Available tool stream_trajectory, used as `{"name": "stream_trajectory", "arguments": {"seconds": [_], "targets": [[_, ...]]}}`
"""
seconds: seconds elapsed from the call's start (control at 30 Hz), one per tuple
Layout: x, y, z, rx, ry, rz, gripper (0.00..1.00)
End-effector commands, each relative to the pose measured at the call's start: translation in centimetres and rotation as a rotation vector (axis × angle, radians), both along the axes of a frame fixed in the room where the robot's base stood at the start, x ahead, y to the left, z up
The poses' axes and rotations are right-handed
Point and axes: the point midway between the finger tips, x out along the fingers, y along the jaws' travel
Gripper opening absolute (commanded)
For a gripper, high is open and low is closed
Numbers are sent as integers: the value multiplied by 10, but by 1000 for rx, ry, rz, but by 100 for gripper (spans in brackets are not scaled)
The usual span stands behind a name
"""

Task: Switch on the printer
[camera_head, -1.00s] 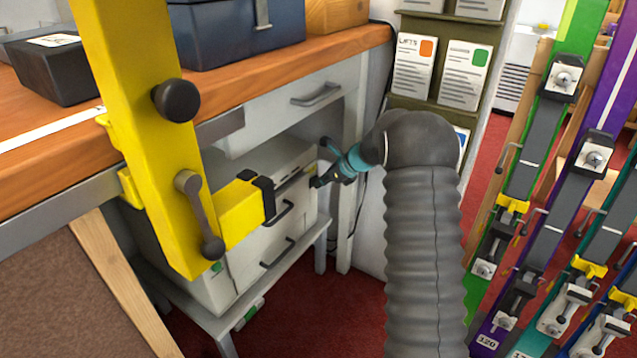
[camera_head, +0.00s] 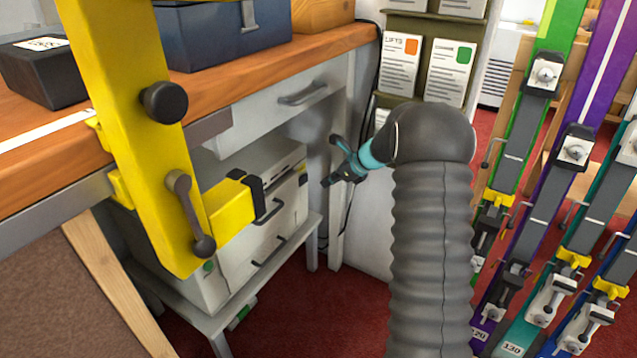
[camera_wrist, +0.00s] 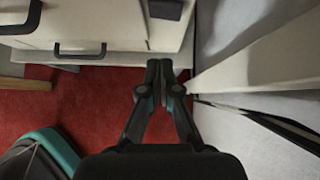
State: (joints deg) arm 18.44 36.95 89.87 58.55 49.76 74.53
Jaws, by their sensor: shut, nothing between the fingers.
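The printer (camera_head: 279,235), a pale grey box with black-handled drawers, stands on a low shelf under the bench. A small green spot (camera_head: 209,267) shows low on its left face. A small dark part (camera_head: 303,180) sits at its right edge. The wrist view shows the printer's pale front (camera_wrist: 105,15) at the top, with a dark recessed part (camera_wrist: 165,9) near its right corner. My gripper (camera_head: 331,161) is to the right of the printer, apart from it. In the wrist view my gripper (camera_wrist: 166,70) has its fingertips together, empty, below that corner. Whether the printer is on cannot be told.
A yellow clamp-like post (camera_head: 135,130) stands in front of the bench (camera_head: 300,45) and covers part of the printer. A white bench leg (camera_head: 341,222) is close behind my gripper. Coloured skis (camera_head: 525,200) stand at the right. Red floor (camera_head: 320,310) is open below.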

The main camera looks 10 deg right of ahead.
Motion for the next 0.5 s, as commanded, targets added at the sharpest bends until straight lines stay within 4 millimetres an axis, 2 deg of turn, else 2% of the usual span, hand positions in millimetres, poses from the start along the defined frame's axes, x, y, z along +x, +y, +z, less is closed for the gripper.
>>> {"name": "stream_trajectory", "arguments": {"seconds": [0.03, 0.2, 0.5], "targets": [[-6, -4, 10, -1, -2, 1, 0], [-25, -16, 32, -1, -2, 4, 0], [-42, -28, 52, 0, 2, 4, 0]]}}
